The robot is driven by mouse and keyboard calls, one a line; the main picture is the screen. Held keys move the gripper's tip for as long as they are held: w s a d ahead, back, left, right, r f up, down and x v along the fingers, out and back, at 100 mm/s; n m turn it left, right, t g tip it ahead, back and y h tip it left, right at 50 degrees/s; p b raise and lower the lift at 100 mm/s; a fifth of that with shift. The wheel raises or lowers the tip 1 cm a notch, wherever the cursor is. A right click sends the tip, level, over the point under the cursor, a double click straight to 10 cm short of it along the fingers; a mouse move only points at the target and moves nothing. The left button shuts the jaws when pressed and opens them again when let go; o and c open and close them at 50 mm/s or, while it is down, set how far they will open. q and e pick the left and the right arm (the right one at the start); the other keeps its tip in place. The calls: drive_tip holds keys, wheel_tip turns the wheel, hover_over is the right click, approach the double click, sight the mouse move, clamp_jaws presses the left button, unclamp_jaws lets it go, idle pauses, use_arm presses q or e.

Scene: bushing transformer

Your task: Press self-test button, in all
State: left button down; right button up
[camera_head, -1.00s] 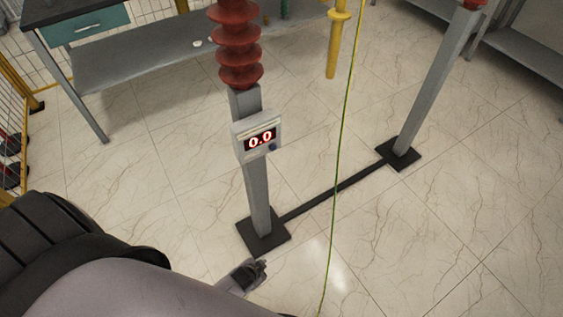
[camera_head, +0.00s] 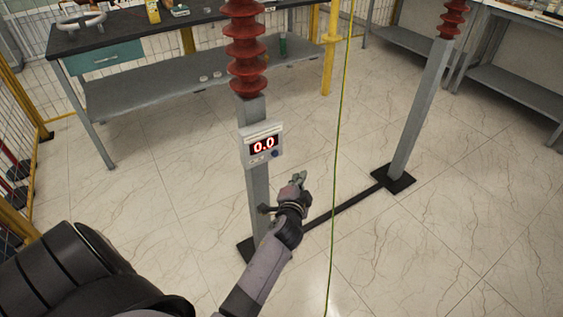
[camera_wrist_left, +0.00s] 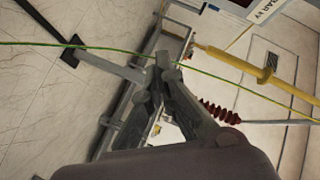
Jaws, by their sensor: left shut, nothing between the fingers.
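A small white display box (camera_head: 262,133) is mounted on a grey post and shows red digits "0.0". A dark blue round button (camera_head: 275,153) sits at its lower right, with small markings at its lower left. My left gripper (camera_head: 299,178) is shut and empty, to the right of and below the box, apart from it. In the left wrist view the closed fingers (camera_wrist_left: 164,60) point toward the top, and a corner of a panel with a label shows at the top right. My right gripper is not in view.
A red ribbed insulator (camera_head: 245,50) tops the post. A green-yellow cable (camera_head: 337,150) hangs just right of my left gripper. A second post (camera_head: 417,120) stands at right, joined by a dark floor bar (camera_head: 345,207). A workbench (camera_head: 170,88) stands behind.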

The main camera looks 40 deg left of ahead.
sight(275, 154)
use_arm(q)
drive_tip(key=shift+w+a+r, duration=0.1)
drive_tip(key=shift+a, duration=0.05)
drive_tip(key=w+a, duration=0.3)
drive_tip(key=a, duration=0.5)
drive_tip(key=shift+w+p, duration=0.15)
drive_tip(key=shift+p, duration=0.3)
idle(1.2)
drive_tip(key=shift+w+a, duration=0.15)
drive_tip(key=shift+a, duration=0.25)
